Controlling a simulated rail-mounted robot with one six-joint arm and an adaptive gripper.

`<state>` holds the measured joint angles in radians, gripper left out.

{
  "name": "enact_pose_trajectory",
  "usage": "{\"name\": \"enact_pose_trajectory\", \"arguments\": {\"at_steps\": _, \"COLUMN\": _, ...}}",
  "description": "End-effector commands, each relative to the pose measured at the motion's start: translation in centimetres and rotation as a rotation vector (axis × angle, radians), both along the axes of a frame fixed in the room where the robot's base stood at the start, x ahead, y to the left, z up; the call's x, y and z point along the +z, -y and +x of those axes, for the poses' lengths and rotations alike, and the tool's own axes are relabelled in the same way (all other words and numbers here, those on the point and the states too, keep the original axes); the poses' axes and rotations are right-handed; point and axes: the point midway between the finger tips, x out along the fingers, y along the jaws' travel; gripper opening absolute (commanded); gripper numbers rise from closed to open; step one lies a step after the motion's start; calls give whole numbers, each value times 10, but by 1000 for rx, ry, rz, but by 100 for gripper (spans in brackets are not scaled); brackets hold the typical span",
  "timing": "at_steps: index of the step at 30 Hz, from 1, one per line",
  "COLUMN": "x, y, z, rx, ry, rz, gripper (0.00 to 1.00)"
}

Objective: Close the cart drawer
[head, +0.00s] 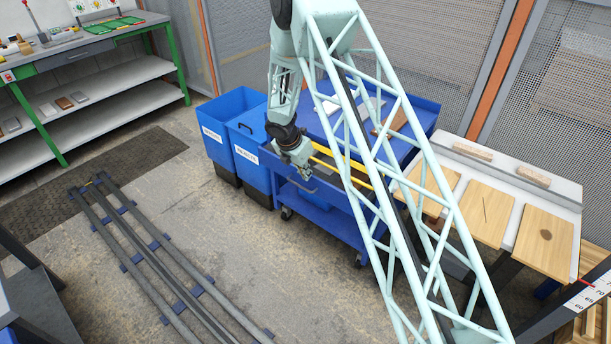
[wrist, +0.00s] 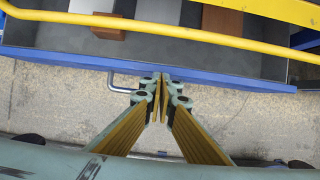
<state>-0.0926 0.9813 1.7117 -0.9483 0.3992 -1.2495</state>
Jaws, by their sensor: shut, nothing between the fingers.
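The blue cart (head: 424,112) stands right of the bins, partly hidden behind my arm. Its drawer (head: 336,198) is pulled out on the near side, with a grey handle (head: 301,186) on its front. In the wrist view the open drawer (wrist: 60,55) shows a grey inside with a brown block (wrist: 108,27) and a pale piece in it. My gripper (head: 304,174) is at the drawer front, pointing down. In the wrist view its fingers (wrist: 159,80) are together and empty, by the drawer's front edge and right of the handle (wrist: 122,82). I cannot tell whether they touch it.
A yellow rail (wrist: 200,38) crosses above the drawer. Two blue bins (head: 251,140) stand left of the cart. A white table with wooden boards (head: 545,240) is at the right. Long dark rails (head: 150,255) lie on the floor at left; floor before the cart is clear.

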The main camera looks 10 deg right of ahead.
Motion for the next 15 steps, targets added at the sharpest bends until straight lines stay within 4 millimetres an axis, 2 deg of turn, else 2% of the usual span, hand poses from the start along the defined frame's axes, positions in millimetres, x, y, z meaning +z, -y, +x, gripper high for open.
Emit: {"name": "enact_pose_trajectory", "arguments": {"at_steps": 15, "x": 1, "y": 28, "z": 20, "rx": -1, "ry": 0, "rz": 0, "gripper": 0}}
